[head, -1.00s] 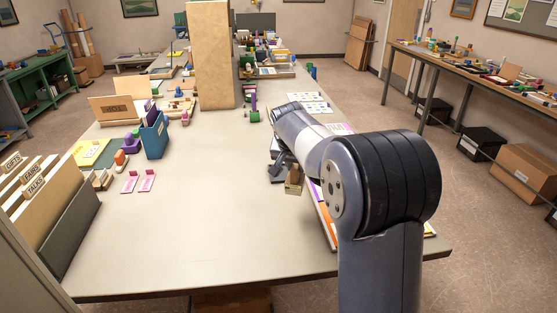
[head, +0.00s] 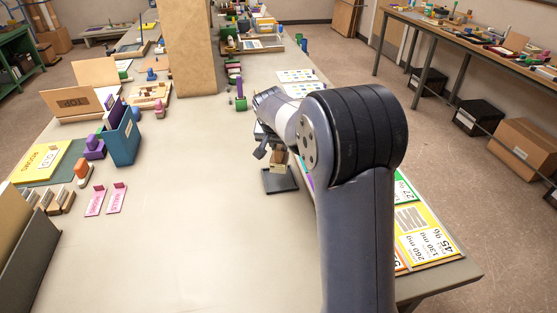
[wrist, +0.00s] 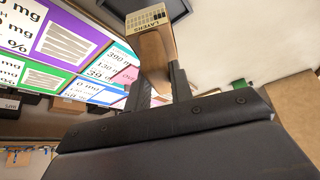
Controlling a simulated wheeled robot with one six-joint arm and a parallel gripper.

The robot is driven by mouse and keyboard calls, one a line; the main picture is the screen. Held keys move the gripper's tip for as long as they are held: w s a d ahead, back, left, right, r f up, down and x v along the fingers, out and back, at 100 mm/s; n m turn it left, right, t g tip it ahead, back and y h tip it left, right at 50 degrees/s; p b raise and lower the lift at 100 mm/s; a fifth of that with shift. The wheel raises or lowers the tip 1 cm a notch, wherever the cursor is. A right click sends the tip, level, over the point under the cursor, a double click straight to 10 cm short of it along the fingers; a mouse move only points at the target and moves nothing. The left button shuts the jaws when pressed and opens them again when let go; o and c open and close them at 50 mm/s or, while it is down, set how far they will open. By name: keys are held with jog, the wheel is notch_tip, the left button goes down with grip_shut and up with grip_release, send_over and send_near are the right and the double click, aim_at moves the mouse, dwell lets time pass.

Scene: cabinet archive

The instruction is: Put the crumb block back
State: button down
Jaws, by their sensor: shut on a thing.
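My gripper (wrist: 160,88) is shut on a tan wooden block (wrist: 154,52). The block's end carries a pale label with a dotted grid and lettering that looks like "LAYERS"; I cannot read "crumb" on it. In the head view the block (head: 279,159) hangs from my gripper (head: 268,146) by a small dark tray (head: 281,181) on the table. I cannot tell whether block and tray touch. The dark tray also shows at the top of the wrist view (wrist: 145,5). Several similar wooden blocks (head: 52,201) stand at the left of the table.
Printed cards (head: 425,238) lie along the table's right edge, partly behind my arm. A tall wooden pillar (head: 191,50) stands on the table farther back. The table's middle is clear.

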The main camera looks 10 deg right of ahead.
aim_at(279, 157)
jog(key=shift+f, duration=2.6)
jog(key=c, duration=1.3)
grip_release()
jog(key=shift+o, duration=0.2)
jog(key=shift+r, duration=0.1)
jog(key=shift+r, duration=0.2)
jog(key=v, duration=1.1)
jog(key=shift+s+r+b, duration=0.15)
jog(key=shift+r+b, duration=0.2)
jog(key=shift+b, duration=0.05)
jog(key=shift+a, duration=0.1)
